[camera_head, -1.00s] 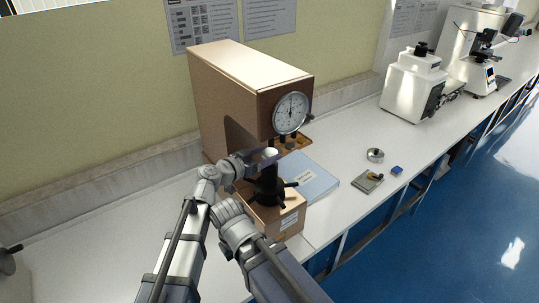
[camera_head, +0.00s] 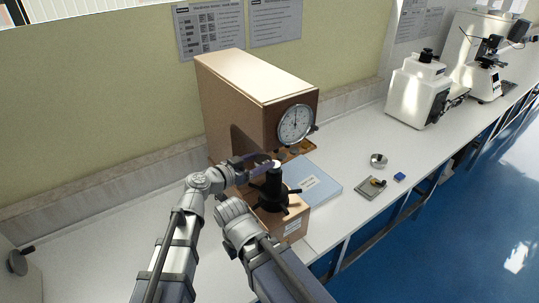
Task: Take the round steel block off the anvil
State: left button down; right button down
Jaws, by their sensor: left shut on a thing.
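The round steel block (camera_head: 276,163) shows as a small bright patch at the top of the dark anvil post (camera_head: 273,184), under the front of the hardness tester (camera_head: 240,98). My left gripper (camera_head: 267,167) reaches in from the left at the height of the post's top and is shut on the block. The fingers hide most of the block. I cannot tell whether it still touches the anvil. The dark handwheel (camera_head: 277,199) with its spokes sits below, on the tester's base.
The dial gauge (camera_head: 295,124) and the tester's overhanging head are close above the gripper. A blue booklet (camera_head: 318,184) lies right of the anvil. A metal ring (camera_head: 378,160), a small plate (camera_head: 370,187) and a blue block (camera_head: 399,176) lie further right. Bench space is clear at left.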

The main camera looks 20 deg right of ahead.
pick_arm(q)
jog(key=f+v, duration=0.2)
jog(key=v, duration=1.1)
jog(key=shift+f, duration=0.2)
jog(key=shift+a, duration=0.1)
